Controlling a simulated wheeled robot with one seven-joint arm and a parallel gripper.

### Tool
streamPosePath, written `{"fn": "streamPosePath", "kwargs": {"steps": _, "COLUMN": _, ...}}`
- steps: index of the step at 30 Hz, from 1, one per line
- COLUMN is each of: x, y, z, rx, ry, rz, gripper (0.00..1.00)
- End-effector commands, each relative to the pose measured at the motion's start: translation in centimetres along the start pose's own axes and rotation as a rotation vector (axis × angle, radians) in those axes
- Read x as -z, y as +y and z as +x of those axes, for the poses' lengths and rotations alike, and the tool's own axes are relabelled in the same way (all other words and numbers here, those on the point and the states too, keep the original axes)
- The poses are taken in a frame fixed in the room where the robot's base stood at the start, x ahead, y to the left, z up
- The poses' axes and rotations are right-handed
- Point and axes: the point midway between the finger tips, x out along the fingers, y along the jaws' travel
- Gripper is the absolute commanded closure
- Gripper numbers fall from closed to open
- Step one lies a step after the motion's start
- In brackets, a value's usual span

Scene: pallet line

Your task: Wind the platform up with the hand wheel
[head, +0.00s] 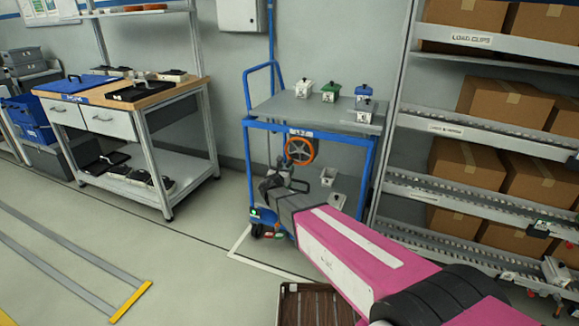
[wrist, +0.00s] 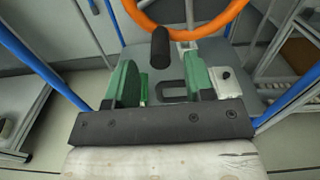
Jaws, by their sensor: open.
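The orange hand wheel (head: 299,151) is on the front of a blue-framed lift cart, under its grey platform (head: 325,117). In the wrist view the lower rim of the wheel (wrist: 218,29) crosses the top. Its dark handle knob (wrist: 160,48) sticks out toward me, just beyond the fingertips and roughly between them. My gripper (wrist: 163,82) has green-padded fingers spread wide, with nothing between the pads. In the head view my gripper (head: 279,182) is just below and left of the wheel, and partly hidden by my arm.
Several small lidded containers, one with a green lid (head: 331,90), stand on the platform. The cart's blue posts flank the wheel. A workbench (head: 150,92) stands left, a rack of cardboard boxes (head: 505,103) right. A brown slatted crate (head: 303,305) lies on the floor in front.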

Motion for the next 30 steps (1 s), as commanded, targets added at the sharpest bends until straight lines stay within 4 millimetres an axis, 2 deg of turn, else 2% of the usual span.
{"fn": "streamPosePath", "kwargs": {"steps": 1, "x": 0.1, "y": 0.2, "z": 1.1, "rx": 0.001, "ry": 0.000, "rz": 0.001, "gripper": 0.52}}
{"fn": "streamPosePath", "kwargs": {"steps": 3, "x": 0.1, "y": 0.1, "z": 2.1, "rx": 0.001, "ry": 0.000, "rz": 0.001, "gripper": 0.52}}
{"fn": "streamPosePath", "kwargs": {"steps": 9, "x": 0.0, "y": 0.1, "z": 3.9, "rx": 0.000, "ry": 0.001, "rz": 0.002, "gripper": 0.52}}
{"fn": "streamPosePath", "kwargs": {"steps": 20, "x": 0.0, "y": 0.0, "z": 4.3, "rx": 0.000, "ry": 0.001, "rz": 0.002, "gripper": 0.52}}
{"fn": "streamPosePath", "kwargs": {"steps": 21, "x": 0.0, "y": 0.0, "z": 4.3, "rx": 0.000, "ry": 0.001, "rz": 0.002, "gripper": 0.58}}
{"fn": "streamPosePath", "kwargs": {"steps": 25, "x": 0.0, "y": 0.0, "z": 4.3, "rx": 0.000, "ry": 0.001, "rz": 0.002, "gripper": 1.00}}
{"fn": "streamPosePath", "kwargs": {"steps": 30, "x": 0.0, "y": 0.1, "z": 4.3, "rx": 0.000, "ry": 0.001, "rz": 0.004, "gripper": 1.00}}
